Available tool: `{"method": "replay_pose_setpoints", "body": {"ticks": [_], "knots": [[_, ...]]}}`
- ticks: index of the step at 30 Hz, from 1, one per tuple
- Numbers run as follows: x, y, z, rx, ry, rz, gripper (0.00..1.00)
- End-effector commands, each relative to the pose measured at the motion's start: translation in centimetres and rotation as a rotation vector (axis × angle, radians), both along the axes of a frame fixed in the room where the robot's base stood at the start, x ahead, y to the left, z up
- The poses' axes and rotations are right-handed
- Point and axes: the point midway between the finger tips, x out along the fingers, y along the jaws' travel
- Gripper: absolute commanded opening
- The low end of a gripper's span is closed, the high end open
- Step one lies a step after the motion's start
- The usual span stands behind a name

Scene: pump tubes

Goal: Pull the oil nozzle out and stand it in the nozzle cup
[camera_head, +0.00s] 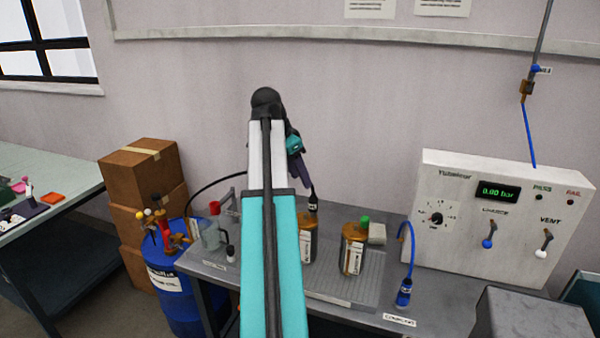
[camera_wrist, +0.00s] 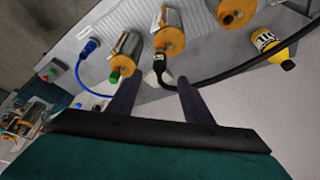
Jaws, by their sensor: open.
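The oil nozzle (camera_head: 312,200) is a black fitting with a white label, upright at the top of the middle amber canister (camera_head: 306,243). In the wrist view the nozzle (camera_wrist: 160,66) lies ahead of and between my open fingers, beside the canister's orange lid (camera_wrist: 169,42). A black hose (camera_wrist: 215,75) runs from it to the right. My gripper (camera_wrist: 159,80) is open and empty, with a dark finger on each side; in the head view my gripper (camera_head: 303,178) is just above the nozzle. I cannot make out the nozzle cup; my arm hides part of the bench.
A green-capped canister (camera_head: 353,252) stands right of the nozzle's canister. A blue hose connector (camera_head: 404,292) and white control panel (camera_head: 500,215) are farther right. A blue barrel (camera_head: 172,295) and clear jug (camera_head: 212,236) are left.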

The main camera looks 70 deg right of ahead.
Motion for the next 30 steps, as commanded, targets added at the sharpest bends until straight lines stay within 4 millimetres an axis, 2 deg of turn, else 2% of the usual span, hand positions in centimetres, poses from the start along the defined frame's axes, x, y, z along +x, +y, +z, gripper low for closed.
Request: {"method": "replay_pose_setpoints", "body": {"ticks": [17,30], "knots": [[-0.2,-0.2,-0.6,0.000,0.000,-0.001,0.46],[-1.1,-1.5,-4.5,0.001,0.001,-0.002,0.46]]}}
